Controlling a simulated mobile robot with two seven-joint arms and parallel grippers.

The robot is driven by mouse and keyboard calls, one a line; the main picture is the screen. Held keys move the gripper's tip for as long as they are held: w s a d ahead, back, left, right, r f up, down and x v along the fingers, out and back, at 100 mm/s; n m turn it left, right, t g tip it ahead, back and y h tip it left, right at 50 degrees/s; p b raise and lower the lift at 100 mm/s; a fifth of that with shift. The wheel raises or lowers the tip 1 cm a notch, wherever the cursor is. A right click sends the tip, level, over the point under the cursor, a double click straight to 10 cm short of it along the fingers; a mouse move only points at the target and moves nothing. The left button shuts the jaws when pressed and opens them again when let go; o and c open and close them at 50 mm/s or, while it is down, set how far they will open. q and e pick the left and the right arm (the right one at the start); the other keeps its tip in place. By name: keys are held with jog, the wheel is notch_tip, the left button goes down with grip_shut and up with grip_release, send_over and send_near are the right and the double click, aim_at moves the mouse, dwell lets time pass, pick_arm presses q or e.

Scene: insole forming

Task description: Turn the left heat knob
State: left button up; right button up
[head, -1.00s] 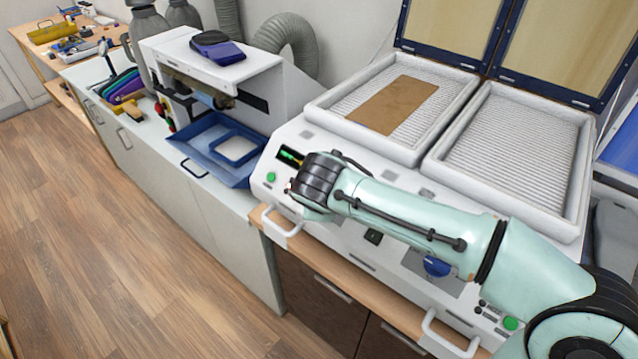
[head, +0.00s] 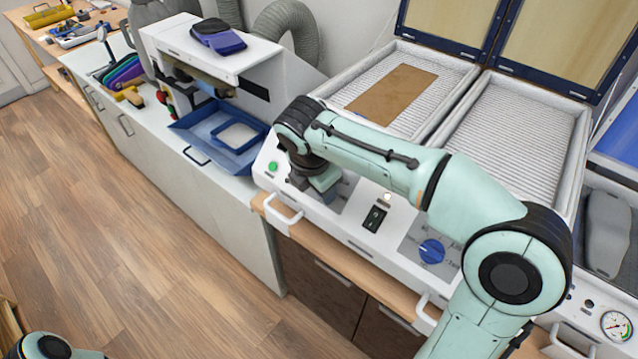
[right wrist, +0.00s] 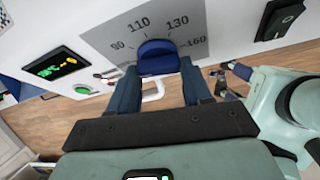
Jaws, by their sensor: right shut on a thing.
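The left heat knob (right wrist: 158,58) is blue and sits on a grey dial plate with 90, 110, 130 and 160 marked around it, in the right wrist view. My right gripper (right wrist: 160,84) has a finger on each side of the knob and is shut on it. In the head view the gripper (head: 322,186) points down at the front panel and hides the knob and part of its plate (head: 352,185). A small dark shape (right wrist: 228,82) in the right wrist view looks like my left gripper; its jaws are unclear.
The right heat knob (head: 431,251) is blue and uncovered. A black switch (head: 375,219) and a lit lamp (head: 387,197) lie between the knobs. A white handle (head: 278,212) juts from the front. A brown sheet (head: 393,95) lies in the left heating tray (head: 330,98).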

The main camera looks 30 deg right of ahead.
jog(key=shift+w+r+n+g, duration=0.1)
jog(key=shift+n+g, duration=0.3)
jog(key=shift+n, duration=0.5)
jog(key=o, duration=1)
jog(key=shift+o, duration=0.2)
jog(key=v, duration=1.3)
jog(key=shift+a, duration=0.25)
jog(key=shift+w, duration=0.1)
